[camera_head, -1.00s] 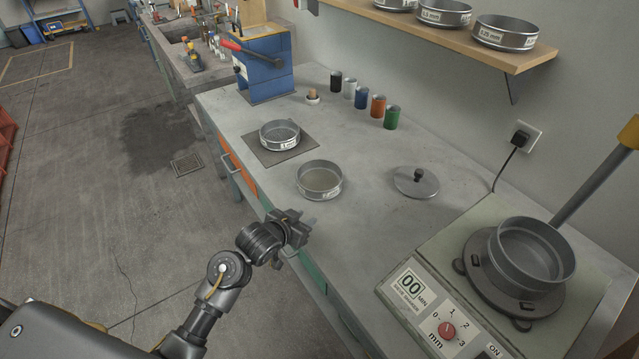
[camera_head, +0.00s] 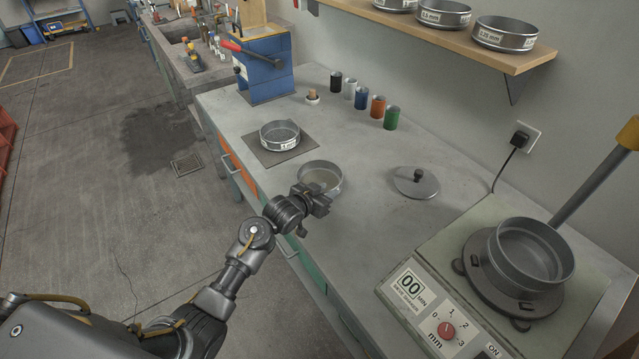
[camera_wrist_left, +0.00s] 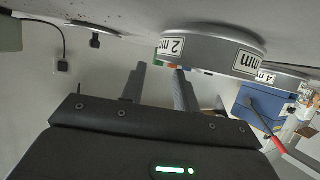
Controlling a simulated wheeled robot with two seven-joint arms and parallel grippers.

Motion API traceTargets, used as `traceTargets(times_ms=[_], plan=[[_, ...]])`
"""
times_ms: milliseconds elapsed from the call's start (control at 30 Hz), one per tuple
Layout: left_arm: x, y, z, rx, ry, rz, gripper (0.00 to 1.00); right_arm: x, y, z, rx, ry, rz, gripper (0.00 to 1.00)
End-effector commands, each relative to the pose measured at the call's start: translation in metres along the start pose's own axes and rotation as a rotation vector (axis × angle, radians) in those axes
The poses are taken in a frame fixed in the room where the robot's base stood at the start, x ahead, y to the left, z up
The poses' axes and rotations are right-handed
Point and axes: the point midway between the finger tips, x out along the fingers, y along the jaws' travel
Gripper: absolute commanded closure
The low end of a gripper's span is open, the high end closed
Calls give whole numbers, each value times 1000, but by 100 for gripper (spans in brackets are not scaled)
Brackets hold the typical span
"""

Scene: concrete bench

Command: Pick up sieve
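Two round metal sieves are on the concrete bench. The nearer one (camera_head: 321,167) stands on bare concrete; its front is partly hidden by my left gripper (camera_head: 322,196). In the left wrist view, which looks upside down, this sieve (camera_wrist_left: 212,50) carries a "2 mm" label. The other sieve (camera_head: 279,138) stands on a dark square mat; its label, reading "4 mm", shows behind the first in the wrist view (camera_wrist_left: 268,76). My left gripper (camera_wrist_left: 160,72) is open and empty, close to the nearer sieve; contact cannot be told. My right gripper is not in view.
A lid with a black knob (camera_head: 415,182) lies right of the nearer sieve. A shaker (camera_head: 425,306) with a metal pan (camera_head: 534,250) stands at the right. Several coloured canisters (camera_head: 377,107) line the wall. A blue press (camera_head: 265,75) stands at the back; a shelf (camera_head: 545,56) holds more sieves.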

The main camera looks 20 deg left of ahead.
Motion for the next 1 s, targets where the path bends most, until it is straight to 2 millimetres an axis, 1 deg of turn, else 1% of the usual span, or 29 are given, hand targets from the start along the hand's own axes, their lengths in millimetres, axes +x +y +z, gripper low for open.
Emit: traceTargets(times_ms=[67,133,300,400,533,767,1000], plan=[[3,0,0,-1,0,0,69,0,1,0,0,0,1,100],[10,0,-1,-2,0,0,69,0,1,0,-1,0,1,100],[35,0,-1,-2,-1,0,69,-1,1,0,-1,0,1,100],[46,0,-1,-2,0,0,69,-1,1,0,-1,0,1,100],[53,0,0,-1,1,0,69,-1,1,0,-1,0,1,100],[54,0,0,-1,1,0,69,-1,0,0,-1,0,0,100],[54,0,0,-1,0,0,100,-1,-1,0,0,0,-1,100]])
